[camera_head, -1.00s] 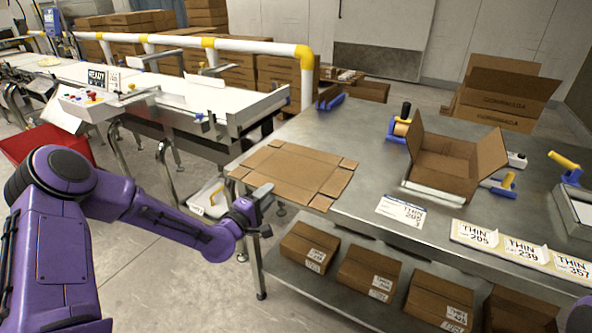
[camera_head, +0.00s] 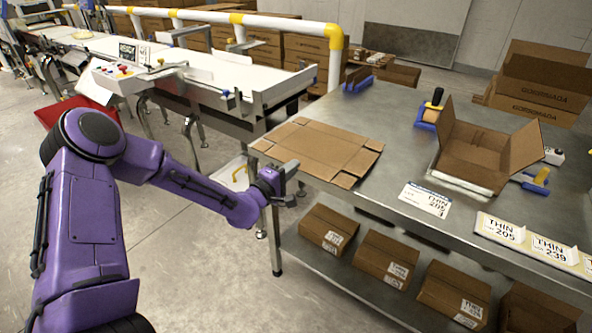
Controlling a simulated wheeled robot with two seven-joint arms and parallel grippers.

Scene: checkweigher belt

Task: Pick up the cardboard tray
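The cardboard tray (camera_head: 318,147) looks like a flat brown blank with creased flaps, lying at the left edge of the grey metal table. My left gripper (camera_head: 294,183) is at the tray's near left edge, with one grey finger higher and the other lower. The fingers look apart, and the upper one overlaps the tray's edge in the picture. I cannot tell whether it touches the tray. My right gripper is out of view.
An open cardboard box (camera_head: 478,157) stands on the table (camera_head: 390,150), with a tape dispenser (camera_head: 430,108) behind it. Label sheets (camera_head: 426,199) lie near the front edge. Several small boxes (camera_head: 387,258) sit on the lower shelf. A conveyor (camera_head: 205,72) runs behind, left of the table.

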